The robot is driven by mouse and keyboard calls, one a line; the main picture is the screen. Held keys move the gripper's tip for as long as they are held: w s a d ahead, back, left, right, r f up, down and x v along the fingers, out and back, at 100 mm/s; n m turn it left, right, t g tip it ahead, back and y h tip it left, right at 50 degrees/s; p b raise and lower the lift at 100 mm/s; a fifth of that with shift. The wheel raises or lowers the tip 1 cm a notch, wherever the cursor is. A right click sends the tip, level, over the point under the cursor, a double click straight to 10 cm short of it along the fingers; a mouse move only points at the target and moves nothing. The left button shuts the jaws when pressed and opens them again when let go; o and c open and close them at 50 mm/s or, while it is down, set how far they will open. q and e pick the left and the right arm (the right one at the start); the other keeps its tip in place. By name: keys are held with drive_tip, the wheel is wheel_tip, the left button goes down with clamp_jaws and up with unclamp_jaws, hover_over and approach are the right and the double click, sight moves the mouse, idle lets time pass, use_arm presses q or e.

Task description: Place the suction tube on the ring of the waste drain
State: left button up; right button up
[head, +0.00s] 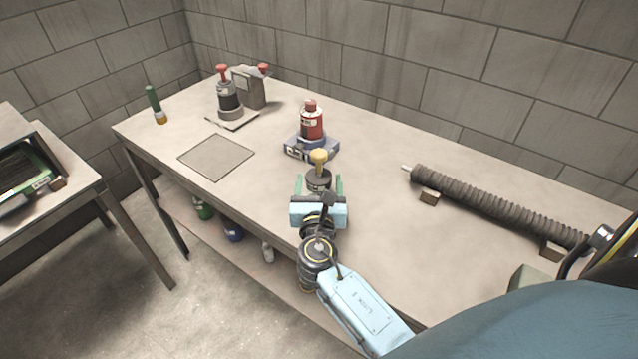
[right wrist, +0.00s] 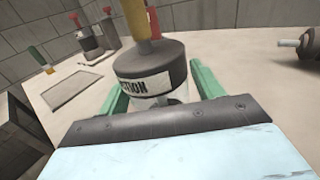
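The suction tube (head: 318,180) is a dark and white cylinder with a yellow knob, near the front edge of the bench. In the right wrist view its label (right wrist: 145,86) ends in "CTION". My right gripper (head: 319,188) has its green fingers on either side of the cylinder. In the head view they stand wide with narrow gaps, so it looks open around it. Whether the cylinder touches the bench is hidden. No part is readable as the waste drain or its ring. A red canister (head: 311,125) stands on a blue-grey labelled base (head: 312,149) behind. My left gripper is not in view.
A dark cylinder with a red knob (head: 229,102) stands by a grey box (head: 251,88) at the back left. A flat square plate (head: 215,157) and a green-handled tool (head: 154,104) lie left. A ribbed hose (head: 500,208) rests on blocks at right. Bare bench lies between.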

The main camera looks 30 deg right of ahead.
drive_tip(key=shift+o, duration=0.2)
drive_tip(key=shift+r, duration=0.1)
drive_tip(key=shift+s+a+r, duration=0.1)
drive_tip(key=v, duration=1.1)
drive_tip(key=shift+s+a+p, duration=0.2)
drive_tip(key=shift+s+p, duration=0.1)
